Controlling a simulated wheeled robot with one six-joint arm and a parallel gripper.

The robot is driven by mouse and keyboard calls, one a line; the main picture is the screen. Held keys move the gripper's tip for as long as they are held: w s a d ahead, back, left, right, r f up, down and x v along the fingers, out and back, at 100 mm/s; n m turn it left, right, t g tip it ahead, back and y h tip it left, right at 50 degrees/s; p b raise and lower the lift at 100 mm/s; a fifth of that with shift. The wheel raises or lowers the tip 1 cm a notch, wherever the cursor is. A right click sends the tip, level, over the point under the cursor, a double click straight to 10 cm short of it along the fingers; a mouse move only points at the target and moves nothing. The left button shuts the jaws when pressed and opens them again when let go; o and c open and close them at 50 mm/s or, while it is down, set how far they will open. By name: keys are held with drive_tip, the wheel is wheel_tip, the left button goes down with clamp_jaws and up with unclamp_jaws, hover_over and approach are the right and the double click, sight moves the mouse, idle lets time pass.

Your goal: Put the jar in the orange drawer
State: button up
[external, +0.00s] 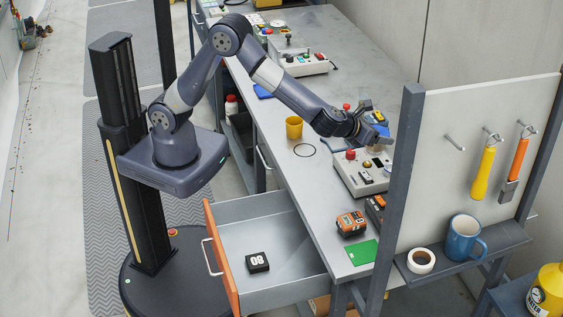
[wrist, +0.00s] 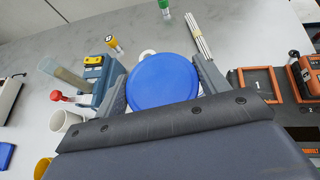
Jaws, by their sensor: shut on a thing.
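The jar shows in the wrist view as a round blue lid (wrist: 163,80) seen from above. The two fingers of my gripper (wrist: 162,84) stand on either side of it and are shut on it. The jar's body is hidden below the lid. The orange drawer (external: 221,262) is pulled open at the bench's near side, with a grey inside. A black block with white digits (external: 257,262) lies in it.
A control box (external: 360,176) with a red button sits on the bench below my gripper. An upright tool panel (external: 470,150) stands at right.

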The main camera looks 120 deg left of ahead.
drive_tip(key=s+d+f+m+t+h, duration=0.1)
drive_tip(key=s+d+m+t+h, duration=0.3)
drive_tip(key=d, duration=0.9)
drive_tip(key=s+d+f+m+t+h, duration=0.15)
drive_tip(key=s+d+m, duration=0.4)
drive_tip(key=d, duration=0.75)
drive_tip(key=s+a+n+h, duration=0.1)
drive_tip(key=a, duration=0.6)
drive_tip(key=shift+s+f, duration=0.2)
drive_tip(key=shift+s, duration=0.1)
drive_tip(key=shift+n+g, duration=0.25)
